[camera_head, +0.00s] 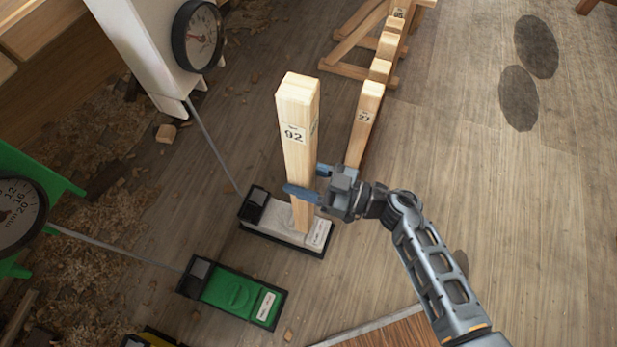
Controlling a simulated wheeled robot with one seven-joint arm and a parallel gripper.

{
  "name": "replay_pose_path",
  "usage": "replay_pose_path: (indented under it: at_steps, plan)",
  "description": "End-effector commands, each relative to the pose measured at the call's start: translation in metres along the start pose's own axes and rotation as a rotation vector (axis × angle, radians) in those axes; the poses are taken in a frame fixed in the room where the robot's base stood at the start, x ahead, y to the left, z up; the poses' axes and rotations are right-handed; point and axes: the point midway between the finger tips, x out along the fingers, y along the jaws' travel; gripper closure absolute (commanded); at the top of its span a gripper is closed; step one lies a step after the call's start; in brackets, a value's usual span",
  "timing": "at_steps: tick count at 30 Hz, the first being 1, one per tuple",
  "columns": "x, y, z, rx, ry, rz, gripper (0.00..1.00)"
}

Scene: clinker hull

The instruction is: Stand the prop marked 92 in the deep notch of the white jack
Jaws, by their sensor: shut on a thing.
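The prop marked 92 (298,130) is a pale square timber with a number label near its top. It stands about upright. My gripper (311,181) is shut on its lower half, with blue fingers on either side. The white jack (268,219) lies on the floor below, a whitish block on a black base with a label at its right end. The prop's foot appears at the right part of the jack's top. The prop covers that spot, so I cannot tell whether it sits in the deep notch or just above it.
A green jack (231,292) lies nearer, with a yellow one partly cut off below. Dial gauges (197,36) stand at left on white and green stands. Other props (366,115) lean in a wooden rack behind. The floor at right is clear.

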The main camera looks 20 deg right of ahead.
Motion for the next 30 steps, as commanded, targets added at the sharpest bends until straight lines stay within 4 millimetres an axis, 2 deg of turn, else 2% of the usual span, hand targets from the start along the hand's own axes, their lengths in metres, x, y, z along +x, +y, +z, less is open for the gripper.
replay_pose_path:
  at_steps: [30]
  plan:
    - [0.061, 0.000, 0.002, -0.001, 0.003, 0.000, 1.00]
